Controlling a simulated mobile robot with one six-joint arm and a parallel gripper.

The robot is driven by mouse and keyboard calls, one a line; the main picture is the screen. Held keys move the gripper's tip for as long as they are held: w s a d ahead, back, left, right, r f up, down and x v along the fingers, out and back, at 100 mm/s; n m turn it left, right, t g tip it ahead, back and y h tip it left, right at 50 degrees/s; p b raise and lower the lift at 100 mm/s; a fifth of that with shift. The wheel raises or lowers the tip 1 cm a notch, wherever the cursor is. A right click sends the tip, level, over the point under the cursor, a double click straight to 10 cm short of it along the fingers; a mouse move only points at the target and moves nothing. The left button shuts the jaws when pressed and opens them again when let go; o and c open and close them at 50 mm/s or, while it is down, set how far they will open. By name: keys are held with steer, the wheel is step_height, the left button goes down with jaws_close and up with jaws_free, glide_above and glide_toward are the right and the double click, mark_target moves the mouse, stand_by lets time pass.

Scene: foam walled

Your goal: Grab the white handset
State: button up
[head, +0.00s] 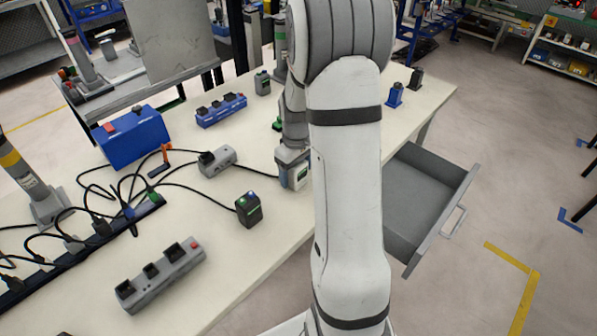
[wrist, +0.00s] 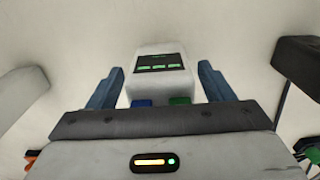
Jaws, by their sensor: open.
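The white handset (wrist: 160,88) stands out in the wrist view, with a dark screen showing green marks and a blue and a green button below it. My gripper (wrist: 160,68) is open, with one blue finger on each side of the handset. A narrow gap shows between each finger and the handset's sides. The near end of the handset is hidden behind the dark gripper bar. In the head view my gripper (head: 291,158) is low at the table, partly behind my arm; I cannot clearly separate the handset from it there.
The pale table (head: 215,265) holds a grey device (head: 217,162), a dark two-button box (head: 248,209), a grey switch block (head: 160,275), a blue case (head: 130,137) and cables. An open grey drawer (head: 408,195) juts out at right. A dark object (wrist: 300,62) stands right in the wrist view.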

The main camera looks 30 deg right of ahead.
steer(key=shift+c, duration=0.4)
steer(key=c, duration=1)
steer(key=shift+c, duration=0.3)
steer(key=shift+r, duration=0.15)
